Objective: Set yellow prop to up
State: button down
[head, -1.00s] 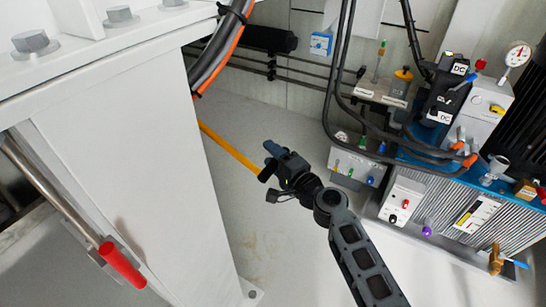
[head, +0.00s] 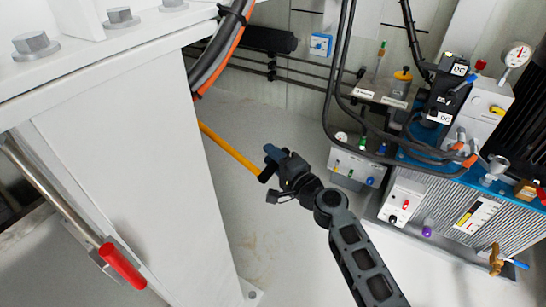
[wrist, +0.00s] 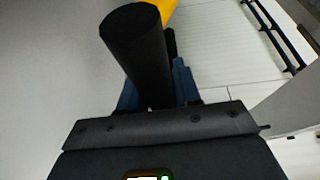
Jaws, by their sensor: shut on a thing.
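The yellow prop (head: 229,147) is a yellow bar with a dark end. In the head view it slants down to the right from behind the white frame, which hides its upper part. My gripper (head: 268,165) is shut on the lower dark end of the prop. In the wrist view the thick black end (wrist: 140,50) of the prop stands between the bluish fingers of my gripper (wrist: 158,92), with a bit of the yellow bar (wrist: 170,12) behind it.
The white frame (head: 130,180) with large bolts fills the left. A red-handled lever (head: 122,266) sits at its lower left. Black and orange cables (head: 220,50) hang at the top. A pump unit (head: 440,170) with hoses and valves stands at right. Floor around my gripper is clear.

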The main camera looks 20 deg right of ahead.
jog(key=s+d+r+g+p, duration=0.1)
jog(key=s+r+p, duration=0.1)
jog(key=r+p, duration=1.2)
jog(key=s+d+r+n+g+h+p, duration=0.1)
jog(key=r+g+p, duration=0.1)
jog(key=r+p, duration=1.2)
jog(key=shift+s+d+r+p, duration=0.3)
jog(key=shift+s+d+p, duration=0.1)
jog(key=shift+p, duration=5.1)
jog(key=shift+w+r, duration=0.15)
jog(key=c, duration=1.1)
grip_release()
jog(key=shift+o, duration=1.1)
jog(key=v, duration=0.8)
